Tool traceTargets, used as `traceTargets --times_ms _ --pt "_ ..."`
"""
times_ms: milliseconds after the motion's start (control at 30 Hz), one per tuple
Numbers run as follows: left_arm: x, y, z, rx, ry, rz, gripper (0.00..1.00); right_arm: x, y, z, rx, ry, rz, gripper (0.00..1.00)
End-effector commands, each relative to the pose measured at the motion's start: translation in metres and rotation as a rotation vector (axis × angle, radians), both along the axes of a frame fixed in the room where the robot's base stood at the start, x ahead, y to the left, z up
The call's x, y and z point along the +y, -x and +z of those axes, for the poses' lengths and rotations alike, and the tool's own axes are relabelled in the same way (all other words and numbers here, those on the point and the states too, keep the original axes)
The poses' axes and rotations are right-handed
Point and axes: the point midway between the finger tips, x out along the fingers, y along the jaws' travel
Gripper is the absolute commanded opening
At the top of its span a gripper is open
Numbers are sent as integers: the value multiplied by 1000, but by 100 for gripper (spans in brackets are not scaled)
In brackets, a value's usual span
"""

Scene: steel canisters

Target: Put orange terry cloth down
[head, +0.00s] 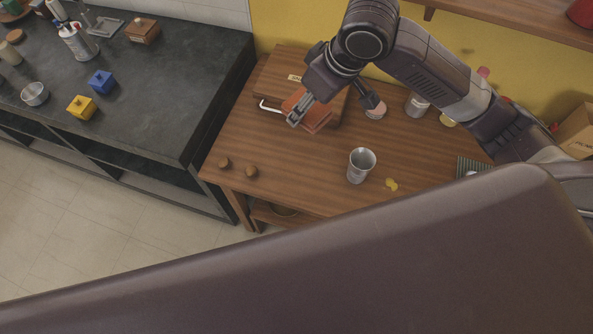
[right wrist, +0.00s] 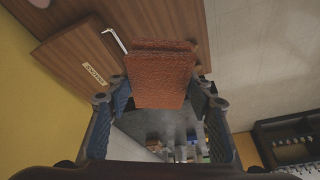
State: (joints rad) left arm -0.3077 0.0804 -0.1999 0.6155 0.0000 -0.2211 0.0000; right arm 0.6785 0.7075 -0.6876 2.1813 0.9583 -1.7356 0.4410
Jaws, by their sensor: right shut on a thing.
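The orange terry cloth (head: 319,117) is a folded, rust-coloured pad over the back left part of the wooden table (head: 300,180). My right gripper (head: 298,114) is shut on it, reaching in from the right. In the right wrist view the cloth (right wrist: 160,75) sits between the two fingers, its folded layers showing. A brown wooden board or box (head: 283,65) with a small label lies close behind and beside the cloth. I cannot tell whether the cloth touches the board or the tabletop. My left gripper is not in view.
A steel canister (head: 358,172) stands at the table's middle, with a yellow patch (head: 391,185) beside it. Two small brown knobs (head: 251,172) lie near the left front edge. A white bent rod (head: 268,106) lies by the board. The dark counter (head: 170,100) stands left, holding several items.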

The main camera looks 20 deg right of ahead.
Motion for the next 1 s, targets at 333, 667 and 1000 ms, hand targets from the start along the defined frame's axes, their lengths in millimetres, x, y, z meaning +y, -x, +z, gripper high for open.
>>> traceTargets --times_ms 333,667,1000 --pt "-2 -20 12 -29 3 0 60 12 7 -56 -24 -15 345 28" --pt "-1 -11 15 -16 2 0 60 12 11 -101 -30 -12 404 28" --pt "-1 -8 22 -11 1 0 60 12 10 -191 -31 -12 405 28"
